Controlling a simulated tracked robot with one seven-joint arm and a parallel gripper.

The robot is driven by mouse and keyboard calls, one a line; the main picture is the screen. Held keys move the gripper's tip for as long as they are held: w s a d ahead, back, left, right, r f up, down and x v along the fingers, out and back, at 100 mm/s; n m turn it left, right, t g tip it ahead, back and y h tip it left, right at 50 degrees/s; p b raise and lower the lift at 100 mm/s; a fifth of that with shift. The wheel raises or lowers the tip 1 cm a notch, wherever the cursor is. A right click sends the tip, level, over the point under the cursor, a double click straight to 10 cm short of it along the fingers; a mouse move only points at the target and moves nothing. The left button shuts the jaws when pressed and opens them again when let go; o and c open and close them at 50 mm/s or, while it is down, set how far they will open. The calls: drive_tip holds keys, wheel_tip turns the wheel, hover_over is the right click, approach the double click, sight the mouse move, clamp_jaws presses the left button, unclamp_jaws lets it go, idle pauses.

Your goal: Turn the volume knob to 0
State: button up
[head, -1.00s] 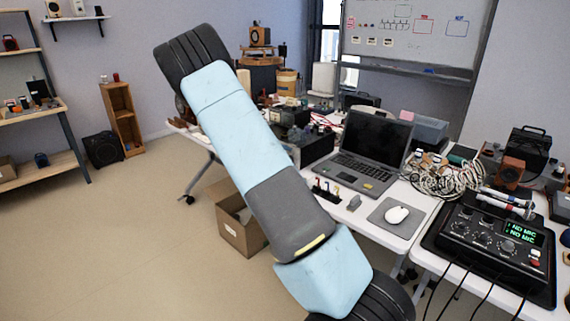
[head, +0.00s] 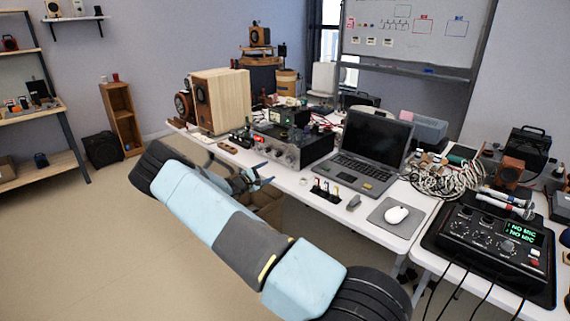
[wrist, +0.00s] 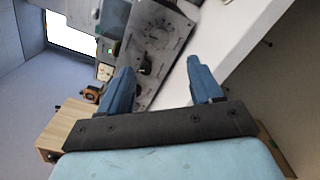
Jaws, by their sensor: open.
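A silver-fronted amplifier (head: 288,150) with a small red display and a row of knobs stands on the desk, left of the laptop. In the wrist view its grey front panel (wrist: 160,42) shows tilted, with a dark knob (wrist: 145,64) beyond the fingers. I cannot read its markings or tell the knob's setting. My gripper (head: 264,174) is open and empty in front of the desk edge, below and left of the panel. In the wrist view my gripper (wrist: 163,78) has its blue fingers wide apart, with the knob near the left fingertip and not touched.
A wooden speaker (head: 222,100) stands left of the amplifier. The laptop (head: 366,155), small coloured plugs on a stand (head: 326,190) and a mouse (head: 397,215) are to the right. A mixer (head: 490,240) stands on the nearer table. The floor at left is clear.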

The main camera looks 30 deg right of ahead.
sight(288, 161)
drive_tip(key=x, duration=1.3)
